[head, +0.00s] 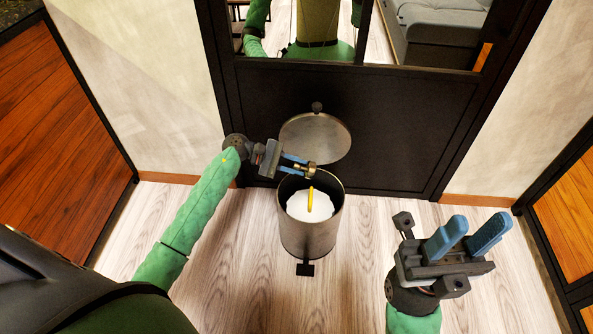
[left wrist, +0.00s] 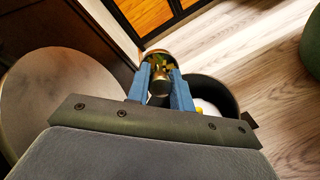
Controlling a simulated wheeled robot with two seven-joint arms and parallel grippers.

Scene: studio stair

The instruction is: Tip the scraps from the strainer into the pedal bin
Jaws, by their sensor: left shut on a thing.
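The pedal bin (head: 310,238) is a metal cylinder standing open on the floor, its round lid (head: 315,138) raised behind it. White shows inside the bin, with a yellow strip over it. My left gripper (head: 300,168) is shut on the strainer (head: 313,171), a small brass-coloured piece above the bin's back rim. In the left wrist view the strainer (left wrist: 160,57) sits between the blue fingertips (left wrist: 160,84), with green and yellow scraps showing in it. The bin's dark opening (left wrist: 222,92) is beside it. My right gripper (head: 468,236) is open and empty, right of the bin.
A dark framed door with glass panes (head: 380,115) stands close behind the bin. Wooden cabinets are at the left (head: 60,125) and right (head: 575,235). The wood floor (head: 240,275) around the bin is clear. The pedal (head: 305,268) sticks out in front.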

